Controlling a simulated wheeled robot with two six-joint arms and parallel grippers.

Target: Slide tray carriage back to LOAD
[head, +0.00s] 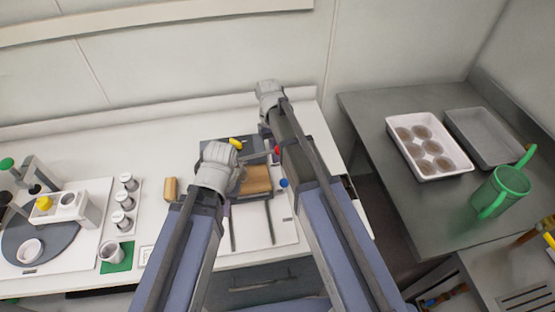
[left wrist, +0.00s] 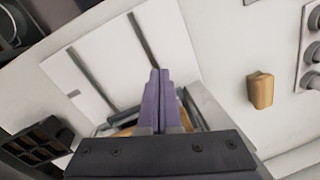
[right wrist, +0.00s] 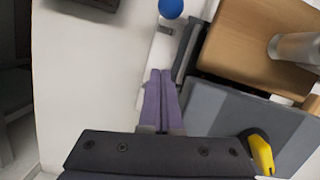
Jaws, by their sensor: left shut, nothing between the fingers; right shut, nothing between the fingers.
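A tan wooden block (head: 257,181), which looks like the tray carriage, sits at the far end of two dark rails (head: 268,222) on a white board. It shows at the top of the right wrist view (right wrist: 240,50), beside a grey plate (right wrist: 245,115). My left gripper (left wrist: 158,95) is shut and empty over the carriage area; its body covers the block's left side in the head view. My right gripper (right wrist: 162,100) is shut and empty, just left of the plate and block. Its fingertips are hard to make out in the head view. LOAD marking is not readable.
Yellow (head: 236,143), red (head: 277,151) and blue (head: 283,183) knobs surround the carriage.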

